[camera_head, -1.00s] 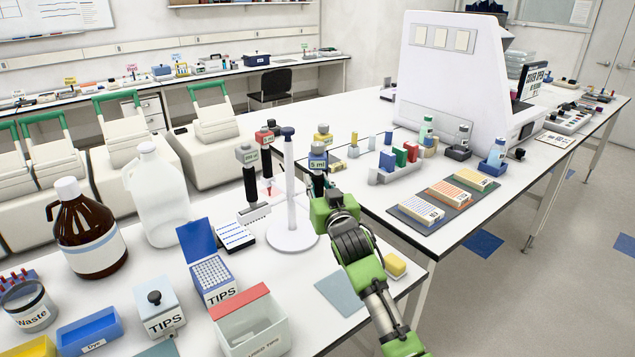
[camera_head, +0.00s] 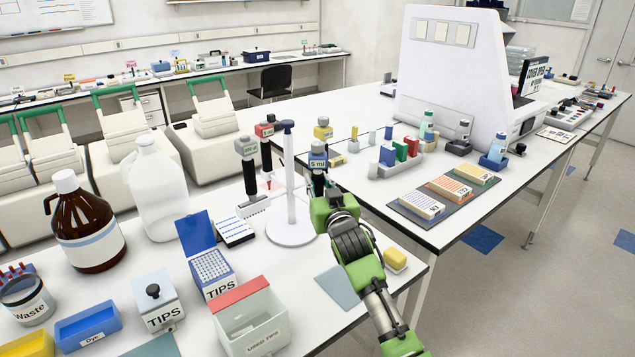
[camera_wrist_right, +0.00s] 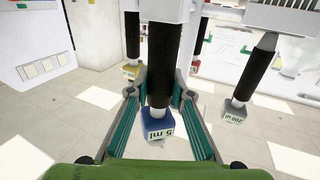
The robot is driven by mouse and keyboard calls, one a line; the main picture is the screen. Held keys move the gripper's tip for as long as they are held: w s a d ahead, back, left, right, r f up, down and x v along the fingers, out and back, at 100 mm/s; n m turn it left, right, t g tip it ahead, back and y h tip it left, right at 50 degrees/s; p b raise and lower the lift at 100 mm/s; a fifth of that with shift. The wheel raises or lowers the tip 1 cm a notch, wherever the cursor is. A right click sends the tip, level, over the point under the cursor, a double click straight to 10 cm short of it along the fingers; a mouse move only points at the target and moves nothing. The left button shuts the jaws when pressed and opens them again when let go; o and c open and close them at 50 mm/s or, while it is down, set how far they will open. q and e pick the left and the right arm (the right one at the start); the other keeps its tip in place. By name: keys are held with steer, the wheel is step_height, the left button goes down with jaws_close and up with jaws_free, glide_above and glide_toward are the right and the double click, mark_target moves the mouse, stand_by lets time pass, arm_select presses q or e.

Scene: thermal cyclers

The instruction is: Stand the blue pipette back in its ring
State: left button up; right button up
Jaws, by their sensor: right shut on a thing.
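The blue pipette (camera_head: 318,160), with a blue "5 ml" head and dark grip, is roughly upright at the right side of the white pipette stand (camera_head: 291,228). My right gripper (camera_head: 319,194) is shut on its dark grip. In the right wrist view, the blue pipette (camera_wrist_right: 160,108) appears head-down between the two fingers (camera_wrist_right: 160,95). Its lower end and its ring are hidden in the head view, so I cannot tell whether it sits in the ring. My left gripper is not in view.
A grey pipette (camera_head: 247,165), a red one (camera_head: 265,140) and a yellow one (camera_head: 323,135) hang around the stand. A tips box (camera_head: 213,273), used-tips bin (camera_head: 252,318) and yellow block (camera_head: 396,258) are nearby. A blue-grey mat (camera_head: 339,287) lies below my right arm.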

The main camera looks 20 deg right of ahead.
steer(key=shift+f, duration=0.1)
steer(key=o, duration=0.8)
steer(key=shift+c, duration=0.2)
steer(key=s, duration=1.2)
steer(key=shift+a, duration=0.2)
